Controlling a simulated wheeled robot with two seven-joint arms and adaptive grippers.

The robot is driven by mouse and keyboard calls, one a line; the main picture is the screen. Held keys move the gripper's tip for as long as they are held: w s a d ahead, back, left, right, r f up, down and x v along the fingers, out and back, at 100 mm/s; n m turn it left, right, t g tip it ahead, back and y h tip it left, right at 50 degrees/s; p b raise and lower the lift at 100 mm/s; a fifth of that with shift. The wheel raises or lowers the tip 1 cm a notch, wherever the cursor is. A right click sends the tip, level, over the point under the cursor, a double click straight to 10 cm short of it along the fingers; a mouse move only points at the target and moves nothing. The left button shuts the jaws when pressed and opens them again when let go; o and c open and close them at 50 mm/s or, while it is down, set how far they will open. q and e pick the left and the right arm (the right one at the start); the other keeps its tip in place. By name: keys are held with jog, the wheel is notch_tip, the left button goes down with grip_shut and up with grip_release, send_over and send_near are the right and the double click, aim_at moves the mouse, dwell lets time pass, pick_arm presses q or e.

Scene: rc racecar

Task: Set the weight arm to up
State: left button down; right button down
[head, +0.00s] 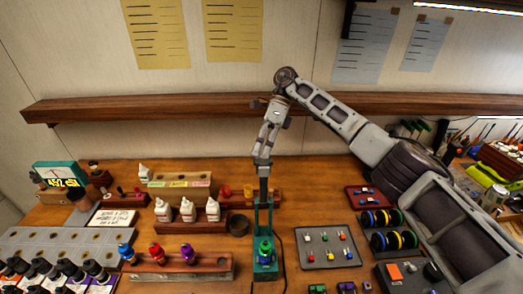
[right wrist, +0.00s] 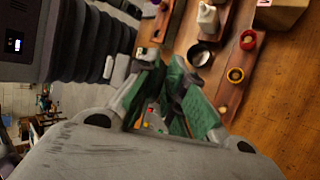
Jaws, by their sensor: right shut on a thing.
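A green upright stand (head: 263,215) stands on the bench in the middle of the head view. A green-topped bottle-like piece (head: 265,250) sits at its foot. My right gripper (head: 263,160) points straight down above the stand and is shut on a dark upright bar (head: 263,182), which looks like the weight arm. The bar stands about vertical at the top of the stand. My left gripper is not in view.
White bottles in a wooden rack (head: 188,212) and a dark round cup (head: 238,224) stand left of the stand. A grey tray of small parts (head: 328,247) and coloured wheels (head: 383,218) lie to the right. A wooden shelf (head: 160,105) runs along the wall behind.

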jog(key=shift+w+d+f, duration=0.1)
jog(key=shift+d+f, duration=0.05)
jog(key=shift+f, duration=0.35)
jog(key=shift+w+d+f, duration=0.1)
jog(key=shift+d+f, duration=0.05)
jog(key=shift+f, duration=0.3)
jog(key=c, duration=1.8)
grip_release()
jog(key=shift+w, duration=0.1)
jog(key=shift+o, duration=1.4)
jog(key=shift+w+a+f, duration=0.1)
jog(key=shift+w+f, duration=0.2)
jog(key=shift+w, duration=0.2)
jog(key=shift+s+r, duration=0.15)
jog(key=shift+s, duration=0.15)
notch_tip(320, 180, up, 11)
jog(key=shift+a, duration=0.2)
